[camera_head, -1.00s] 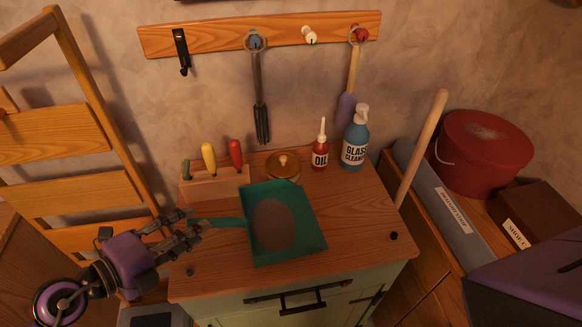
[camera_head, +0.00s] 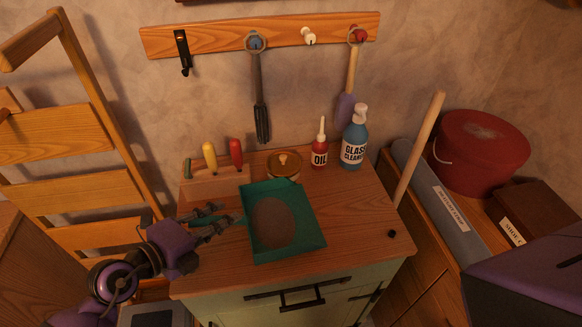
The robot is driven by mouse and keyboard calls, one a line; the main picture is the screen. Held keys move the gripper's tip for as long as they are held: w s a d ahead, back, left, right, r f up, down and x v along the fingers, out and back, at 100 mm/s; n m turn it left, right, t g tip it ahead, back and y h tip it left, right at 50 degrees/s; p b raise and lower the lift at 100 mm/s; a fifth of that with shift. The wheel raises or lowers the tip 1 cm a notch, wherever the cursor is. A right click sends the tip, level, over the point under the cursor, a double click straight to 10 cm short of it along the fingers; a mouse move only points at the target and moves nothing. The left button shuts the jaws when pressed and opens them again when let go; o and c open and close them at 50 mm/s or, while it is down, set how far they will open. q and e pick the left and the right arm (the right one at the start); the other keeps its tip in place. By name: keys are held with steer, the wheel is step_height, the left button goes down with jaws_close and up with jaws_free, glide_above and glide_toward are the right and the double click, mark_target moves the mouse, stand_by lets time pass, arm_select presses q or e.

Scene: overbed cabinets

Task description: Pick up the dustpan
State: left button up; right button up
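The teal dustpan (camera_head: 308,232) lies on the wooden top of the cabinet (camera_head: 350,215), with a dark round patch on its pan. Its short handle points left, towards my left gripper (camera_head: 228,217). The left gripper's fingers are spread, one on each side of the handle, and cover much of it. I cannot tell whether they touch it. My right gripper is out of view.
Behind the dustpan stand a tool block (camera_head: 215,185), a lidded amber jar (camera_head: 284,166), a red oil bottle (camera_head: 319,153) and a blue glass cleaner bottle (camera_head: 354,143). A wooden ladder (camera_head: 75,190) stands at the left. The cabinet top's right side is mostly clear.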

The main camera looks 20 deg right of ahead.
arm_select(q)
jaws_close()
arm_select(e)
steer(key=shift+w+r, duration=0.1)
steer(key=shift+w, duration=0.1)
arm_select(q)
steer(key=shift+r, duration=0.55)
step_height(320, 180, up, 3)
steer(key=shift+f+p, duration=0.2)
steer(key=shift+p, duration=0.3)
steer(key=s+a+r, duration=0.3)
steer(key=s+r, duration=0.1)
steer(key=s, duration=0.2)
steer(key=s+a+r+p, duration=0.1)
steer(key=s+a+r, duration=0.3)
steer(key=s+r, duration=0.1)
steer(key=shift+s+r, duration=0.15)
steer(key=shift+s, duration=0.45)
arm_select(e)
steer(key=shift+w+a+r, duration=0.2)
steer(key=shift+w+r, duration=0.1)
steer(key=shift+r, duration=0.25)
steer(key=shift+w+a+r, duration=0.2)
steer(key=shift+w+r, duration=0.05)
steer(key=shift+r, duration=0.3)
